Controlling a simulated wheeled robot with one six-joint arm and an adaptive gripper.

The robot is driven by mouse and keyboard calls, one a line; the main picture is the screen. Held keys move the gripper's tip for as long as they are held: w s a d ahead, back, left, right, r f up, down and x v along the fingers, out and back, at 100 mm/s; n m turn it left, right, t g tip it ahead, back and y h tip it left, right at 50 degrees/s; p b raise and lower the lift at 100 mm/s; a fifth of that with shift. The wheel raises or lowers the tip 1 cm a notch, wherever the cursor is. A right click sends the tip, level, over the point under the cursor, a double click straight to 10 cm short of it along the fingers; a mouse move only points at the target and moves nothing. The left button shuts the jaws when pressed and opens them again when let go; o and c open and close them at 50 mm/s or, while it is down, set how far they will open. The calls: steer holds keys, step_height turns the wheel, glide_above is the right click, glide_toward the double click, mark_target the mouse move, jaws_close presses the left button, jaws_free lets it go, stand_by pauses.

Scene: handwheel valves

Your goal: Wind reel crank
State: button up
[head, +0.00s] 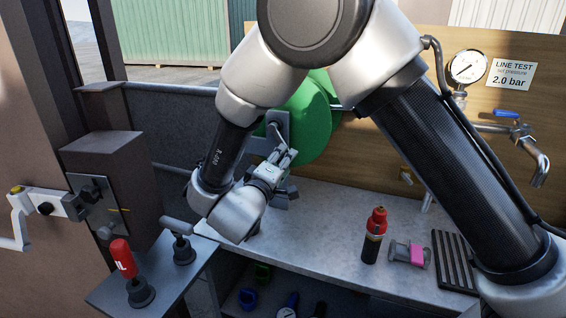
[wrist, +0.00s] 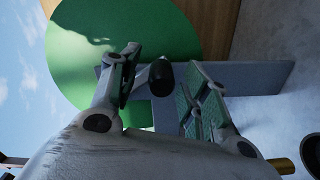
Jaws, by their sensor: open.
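The reel is a large green disc (head: 308,120) at the back of the bench, partly hidden behind my arm. It also fills the upper left of the wrist view (wrist: 75,55). The crank's black grip (wrist: 160,80) points toward the wrist camera, in front of the disc. My gripper (head: 288,155) is at the reel's lower left in the head view. In the wrist view my gripper (wrist: 164,62) is open, with one finger on each side of the black grip. Gaps show on both sides; whether the grip is fully between the pads I cannot tell.
A grey reel stand (wrist: 255,79) runs close behind the right finger. On the bench (head: 330,215) are a red-topped bottle (head: 374,235), a pink-and-grey item (head: 410,254) and a black rack (head: 454,260). A gauge (head: 467,67) and tap (head: 525,140) are at right. Levers (head: 124,260) stand front left.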

steer(key=shift+s, duration=0.1)
steer(key=shift+v, duration=2.95)
